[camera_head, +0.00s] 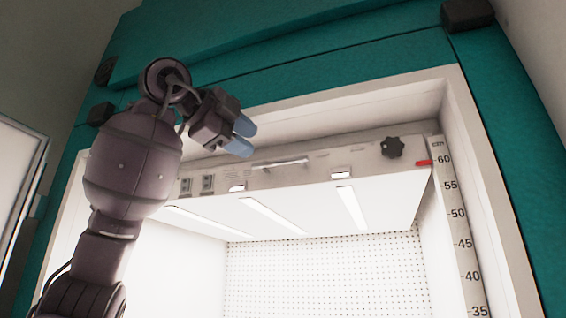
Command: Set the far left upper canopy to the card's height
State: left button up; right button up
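The canopy (300,205) is a pale lamp panel with lit strips underneath, high in the open chamber. Its front face carries a bar handle (281,163) and a dark knob (392,147) at the right. A red pointer (424,162) at its right end sits close to the 60 mark of the height scale (459,215). My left gripper (242,138) has blue fingertips, which look apart with nothing between them. It is in front of the canopy, up and left of the handle, not visibly touching it. My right gripper and the card are not in view.
The chamber has a teal outer frame (300,62) and a pale inner rim (490,190). Below the canopy the lit chamber is empty down to the picture's edge, with a perforated back wall (325,275). A pale panel (15,180) stands at the far left.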

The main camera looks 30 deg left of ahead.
aim_at(277, 161)
pick_arm(q)
jog(key=p+x, duration=0.1)
jog(key=x, duration=0.8)
jog(key=shift+w+d+f, duration=0.1)
jog(key=shift+w+f, duration=0.05)
jog(key=shift+w, duration=0.25)
grip_shut()
